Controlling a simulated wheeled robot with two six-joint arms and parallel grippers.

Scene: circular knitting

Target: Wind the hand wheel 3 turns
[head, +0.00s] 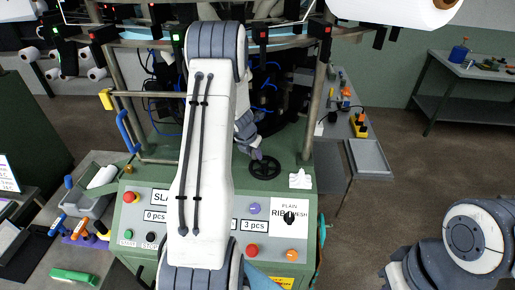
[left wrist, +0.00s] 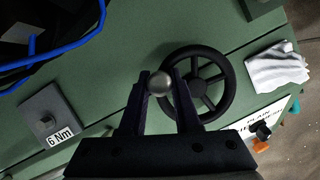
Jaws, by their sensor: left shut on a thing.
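The black spoked hand wheel (head: 265,168) lies on the green machine top, right of my left arm in the head view. In the left wrist view the hand wheel (left wrist: 221,84) shows with its round metal knob (left wrist: 162,83) at the left side of its rim. My left gripper (left wrist: 161,88) has its two dark fingers on either side of the knob and is shut on it. In the head view my left gripper (head: 256,153) is small and dark at the wheel's far left edge. My right arm is at the lower right; its gripper is out of view.
A crumpled white cloth (head: 300,179) lies right of the wheel; it also shows in the left wrist view (left wrist: 277,66). A grey block marked 6 Nm (left wrist: 48,115) stands on the machine top. The control panel (head: 160,205) with buttons is in front, partly behind my arm.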

